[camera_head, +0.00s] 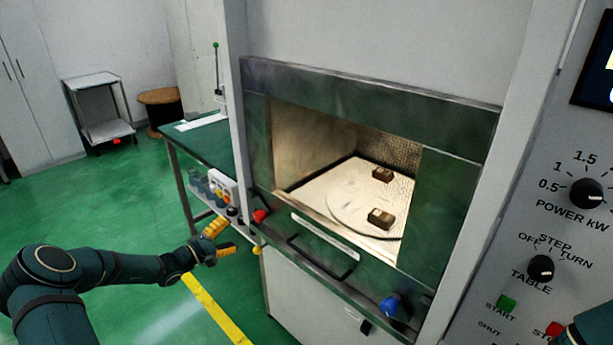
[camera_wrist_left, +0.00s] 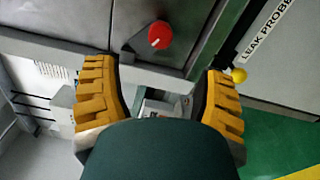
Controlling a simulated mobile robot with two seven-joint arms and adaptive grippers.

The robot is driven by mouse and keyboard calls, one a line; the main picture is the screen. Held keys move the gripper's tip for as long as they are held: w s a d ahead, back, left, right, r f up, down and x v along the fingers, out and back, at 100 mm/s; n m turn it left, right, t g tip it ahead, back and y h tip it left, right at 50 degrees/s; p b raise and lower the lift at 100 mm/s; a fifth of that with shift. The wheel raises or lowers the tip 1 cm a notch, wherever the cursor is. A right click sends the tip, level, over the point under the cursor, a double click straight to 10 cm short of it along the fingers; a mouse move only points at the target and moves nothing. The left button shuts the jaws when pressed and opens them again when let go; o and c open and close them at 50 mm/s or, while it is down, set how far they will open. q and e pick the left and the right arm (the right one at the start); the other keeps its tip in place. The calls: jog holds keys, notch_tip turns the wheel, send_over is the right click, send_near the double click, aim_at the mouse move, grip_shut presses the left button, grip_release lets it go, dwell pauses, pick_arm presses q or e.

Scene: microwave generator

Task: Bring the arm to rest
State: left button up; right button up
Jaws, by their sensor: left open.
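My left gripper (camera_head: 222,240) is open and empty, held in the air left of the microwave generator's front, near a red knob (camera_head: 260,215). Its yellow fingers stand wide apart in the left wrist view (camera_wrist_left: 158,100), where the red knob (camera_wrist_left: 160,35) lies beyond them, apart from both. My left arm (camera_head: 110,266) comes in low from the left, its forearm over the green floor. A dark part of my own body shows at the bottom right edge; my right gripper is not in view.
The microwave chamber (camera_head: 310,150) shows two small brown blocks (camera_head: 382,174) (camera_head: 380,218) on a round plate. A yellow knob (camera_head: 257,250) and a blue knob (camera_head: 390,305) are on the front. A green-topped bench (camera_head: 205,147) stands behind; open floor (camera_head: 60,215) lies left.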

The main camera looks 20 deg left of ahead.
pick_arm(q)
jog(key=s+d+f+m+g+h, duration=0.25)
jog(key=d+f+g, duration=0.25)
jog(key=d, duration=0.7)
jog(key=s+d+f+m+g+h, duration=0.1)
jog(key=s+d+f+m+g, duration=0.3)
jog(key=d, duration=0.7)
jog(key=s+d+f+m+g+y, duration=0.2)
jog(key=s+d+m+g+y, duration=0.1)
jog(key=s+d, duration=0.4)
jog(key=s+d+f+m+g+y, duration=0.3)
jog(key=s+d, duration=0.5)
jog(key=s, duration=0.3)
jog(key=shift+s+m, duration=0.3)
jog(key=shift+m, duration=0.25)
jog(key=shift+d+y, duration=0.1)
jog(key=shift+y, duration=0.15)
